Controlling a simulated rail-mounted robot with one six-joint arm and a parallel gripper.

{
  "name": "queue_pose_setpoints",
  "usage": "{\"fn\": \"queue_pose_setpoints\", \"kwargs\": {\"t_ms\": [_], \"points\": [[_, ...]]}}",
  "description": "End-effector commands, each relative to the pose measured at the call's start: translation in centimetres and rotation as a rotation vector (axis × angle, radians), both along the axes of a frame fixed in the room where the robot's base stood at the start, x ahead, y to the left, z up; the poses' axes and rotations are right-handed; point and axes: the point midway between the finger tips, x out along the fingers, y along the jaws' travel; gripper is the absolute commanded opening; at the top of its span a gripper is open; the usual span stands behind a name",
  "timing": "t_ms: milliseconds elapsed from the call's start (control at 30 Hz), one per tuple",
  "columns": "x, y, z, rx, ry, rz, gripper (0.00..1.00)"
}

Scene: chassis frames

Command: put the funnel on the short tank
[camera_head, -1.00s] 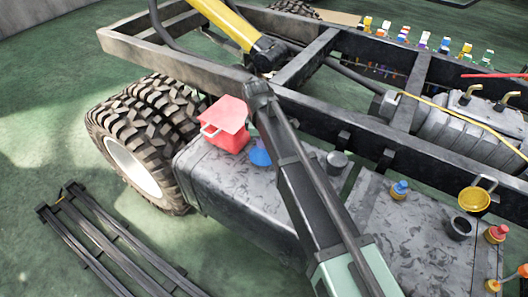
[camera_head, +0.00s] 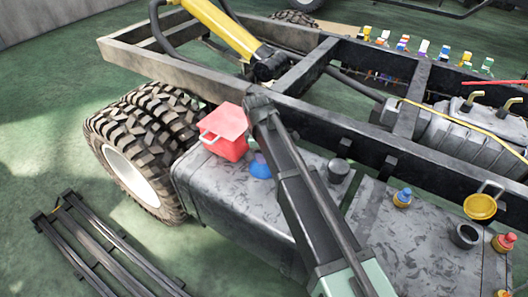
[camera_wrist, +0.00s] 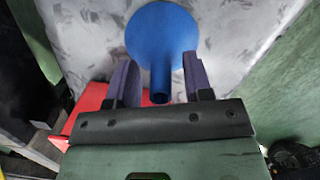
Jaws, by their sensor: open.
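The blue funnel (camera_head: 261,169) stands on the top of the left grey tank (camera_head: 215,185), next to a red container and partly hidden by my arm. In the wrist view the funnel (camera_wrist: 160,35) shows its wide round mouth, with its narrow stem pointing toward my gripper (camera_wrist: 160,72). The two fingers are open, one on each side of the stem, with gaps between. In the head view my gripper is mostly hidden behind my arm.
The red container (camera_head: 225,131) stands close left of the funnel. A dark cap (camera_head: 339,170) is on the left tank. The right tank bears a blue-topped bottle (camera_head: 403,197), a dark cup (camera_head: 465,236) and a yellow cup (camera_head: 480,206). The chassis rail (camera_head: 350,140) runs behind.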

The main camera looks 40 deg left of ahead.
Motion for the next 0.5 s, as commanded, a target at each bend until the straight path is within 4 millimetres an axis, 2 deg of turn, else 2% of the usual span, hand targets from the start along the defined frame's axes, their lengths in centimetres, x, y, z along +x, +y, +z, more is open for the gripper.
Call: {"fn": "queue_pose_setpoints", "kwargs": {"t_ms": [167, 400, 500], "points": [[-0.1, 0.3, 3.7, 0.0, 0.0, 0.0, 0.47], [-0.4, 1.0, 10.1, 0.0, 0.0, 0.0, 0.47], [-0.5, 1.2, 11.7, 0.0, 0.0, 0.0, 0.47]]}}
